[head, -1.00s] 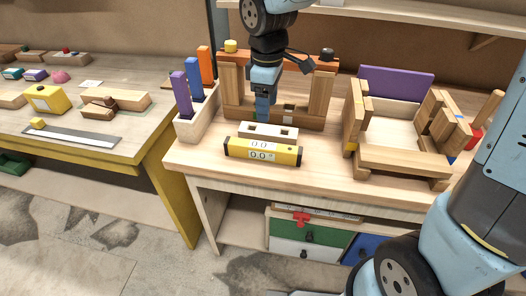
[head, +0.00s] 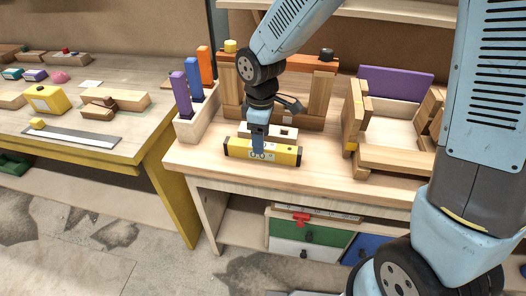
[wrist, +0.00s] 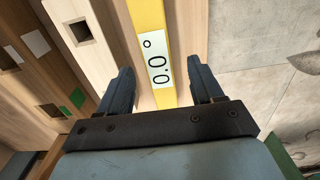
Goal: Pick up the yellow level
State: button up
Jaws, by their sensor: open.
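The yellow level (head: 284,154) lies on the wooden workbench near its front edge, with black ends and a white "0.0°" display. It also shows in the wrist view (wrist: 147,17), running lengthwise between the fingers. My gripper (head: 258,152) is open and points down over the middle of the level, hiding part of its display in the head view. In the wrist view, the two dark fingers of my gripper (wrist: 162,82) stand apart on either side of the level. I cannot tell whether either finger touches it.
A pale block with square holes (head: 288,132) lies just behind the level. A wooden frame (head: 318,98) stands behind that. A white holder (head: 196,120) with coloured pieces is at left. A wooden tray-like assembly (head: 395,158) is at right.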

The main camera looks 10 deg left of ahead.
jog(key=shift+w+d+f, duration=0.1)
jog(key=shift+d+f, duration=0.05)
jog(key=shift+f, duration=2.05)
jog(key=shift+c, duration=0.4)
jog(key=c, duration=1.1)
jog(key=shift+r, duration=0.15)
